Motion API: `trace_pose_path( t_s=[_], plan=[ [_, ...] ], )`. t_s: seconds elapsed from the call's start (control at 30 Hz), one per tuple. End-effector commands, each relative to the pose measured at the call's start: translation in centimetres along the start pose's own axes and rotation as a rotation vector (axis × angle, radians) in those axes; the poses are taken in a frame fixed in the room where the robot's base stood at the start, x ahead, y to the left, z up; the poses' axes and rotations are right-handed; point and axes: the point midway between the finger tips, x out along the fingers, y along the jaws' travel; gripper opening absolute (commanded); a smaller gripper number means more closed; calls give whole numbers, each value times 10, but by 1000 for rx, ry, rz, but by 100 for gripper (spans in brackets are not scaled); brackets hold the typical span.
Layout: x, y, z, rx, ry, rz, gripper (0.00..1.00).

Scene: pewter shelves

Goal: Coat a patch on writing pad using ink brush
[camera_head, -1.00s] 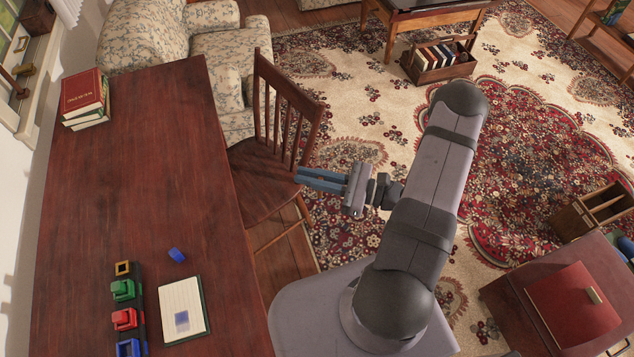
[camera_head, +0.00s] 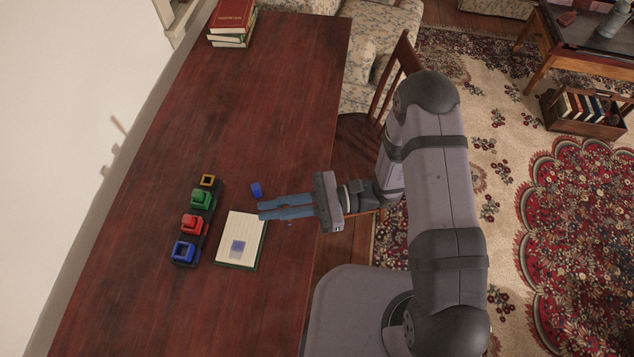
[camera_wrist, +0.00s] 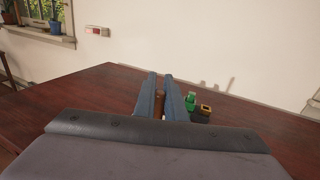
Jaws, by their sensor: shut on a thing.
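A dark tray left of the pad holds a gold square piece (camera_head: 207,180), a green pot (camera_head: 201,198), a red pot (camera_head: 191,224) and an open blue pot (camera_head: 183,250). A blue cap-like piece (camera_head: 256,189) lies near my fingertips.

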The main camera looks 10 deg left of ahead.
Motion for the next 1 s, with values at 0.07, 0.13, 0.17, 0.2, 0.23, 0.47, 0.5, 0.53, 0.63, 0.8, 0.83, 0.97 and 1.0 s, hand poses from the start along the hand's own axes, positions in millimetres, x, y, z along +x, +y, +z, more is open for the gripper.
trace_pose_path(
  t_s=[0.07, 0.13, 0.17, 0.2, 0.23, 0.47, 0.5, 0.53, 0.63, 0.8, 0.83, 0.97, 1.0],
  plan=[
    [29, 19, 2, 2, -1, 80, 0],
    [51, 35, 4, 4, -2, 134, 0],
    [60, 42, 5, 6, -3, 156, 0],
    [71, 51, 6, 9, -3, 182, 0],
    [79, 58, 7, 12, -4, 200, 0],
    [125, 97, 14, 26, -7, 271, 0],
    [131, 102, 15, 29, -7, 274, 0],
    [136, 104, 16, 31, -7, 273, 0],
    [148, 108, 18, 40, -5, 244, 0],
    [151, 84, 20, 53, -1, 111, 0],
    [150, 80, 20, 55, 1, 87, 0],
    [148, 60, 18, 60, 7, -18, 0],
    [147, 54, 18, 59, 7, -47, 0]
  ],
)
